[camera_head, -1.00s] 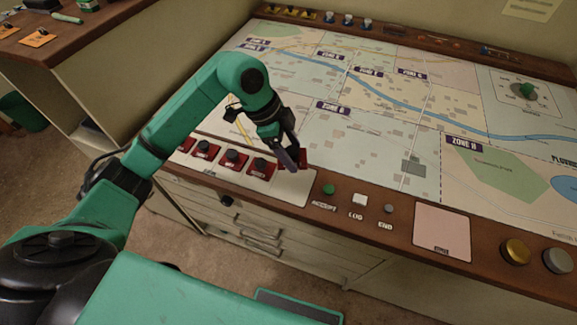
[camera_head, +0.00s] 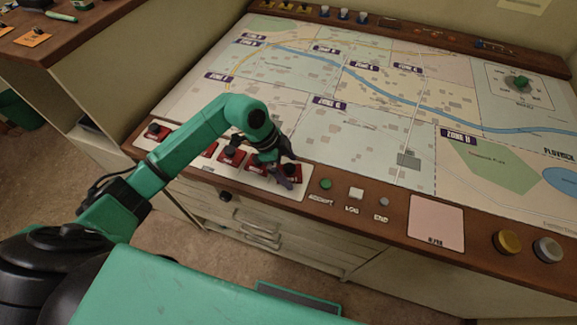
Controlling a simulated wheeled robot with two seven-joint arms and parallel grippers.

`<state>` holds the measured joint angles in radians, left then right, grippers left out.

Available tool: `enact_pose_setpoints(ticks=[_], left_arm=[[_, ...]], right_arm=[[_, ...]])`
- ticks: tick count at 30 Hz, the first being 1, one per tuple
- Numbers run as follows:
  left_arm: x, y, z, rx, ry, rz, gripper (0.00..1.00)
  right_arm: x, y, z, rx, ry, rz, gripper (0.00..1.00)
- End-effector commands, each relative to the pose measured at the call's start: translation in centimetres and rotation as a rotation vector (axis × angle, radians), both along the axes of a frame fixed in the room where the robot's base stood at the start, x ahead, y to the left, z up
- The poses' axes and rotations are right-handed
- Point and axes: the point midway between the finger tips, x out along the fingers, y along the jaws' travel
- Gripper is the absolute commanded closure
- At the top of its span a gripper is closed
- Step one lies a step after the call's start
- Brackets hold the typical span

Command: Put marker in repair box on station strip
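Several red markers with black knobs stand in a row on the white station strip (camera_head: 214,172) along the console's front left edge, one of them at the left end (camera_head: 154,131). My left gripper (camera_head: 286,168) is down at the strip's right end, its dark fingers on either side of the rightmost red marker (camera_head: 296,171). The fingers partly cover this marker, and I cannot tell whether they press on it. My forearm hides part of the strip. The box labels are too small to read, so I cannot make out the repair box. My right gripper is out of view.
Green (camera_head: 325,184), white (camera_head: 356,193) and grey (camera_head: 384,201) buttons lie just right of the strip. A pink card (camera_head: 436,222) and two round knobs are farther right. The map (camera_head: 380,130) fills the console behind. A side desk (camera_head: 60,40) stands at the left.

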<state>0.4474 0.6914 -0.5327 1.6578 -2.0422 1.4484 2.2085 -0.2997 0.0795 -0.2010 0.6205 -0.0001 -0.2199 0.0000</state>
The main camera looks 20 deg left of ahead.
Motion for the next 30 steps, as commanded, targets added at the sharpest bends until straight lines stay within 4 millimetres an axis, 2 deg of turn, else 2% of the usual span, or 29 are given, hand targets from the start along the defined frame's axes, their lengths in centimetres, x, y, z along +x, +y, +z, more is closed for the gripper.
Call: enact_pose_setpoints(ticks=[5, 7, 15, 19, 23, 30], left_arm=[[0.0, 0.2, 0.6, 0.001, -0.001, -0.001, 0.0], [-0.1, 0.6, 1.5, 0.001, -0.003, -0.001, 0.0], [-0.7, 3.3, 8.1, 0.002, -0.007, 0.002, 0.0], [-1.0, 4.2, 10.5, 0.002, -0.003, 0.0, 0.0], [-1.2, 4.5, 11.4, 0.0, 0.0, 0.0, 0.0], [-1.2, 4.4, 11.4, 0.0, 0.001, 0.0, 0.0]], right_arm=[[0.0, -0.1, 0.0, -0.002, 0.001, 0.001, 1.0], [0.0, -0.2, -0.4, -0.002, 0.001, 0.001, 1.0], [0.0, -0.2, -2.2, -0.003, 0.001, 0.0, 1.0], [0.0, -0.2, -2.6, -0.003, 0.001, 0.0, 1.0], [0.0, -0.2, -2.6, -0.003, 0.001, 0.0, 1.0], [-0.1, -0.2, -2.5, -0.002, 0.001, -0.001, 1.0]])
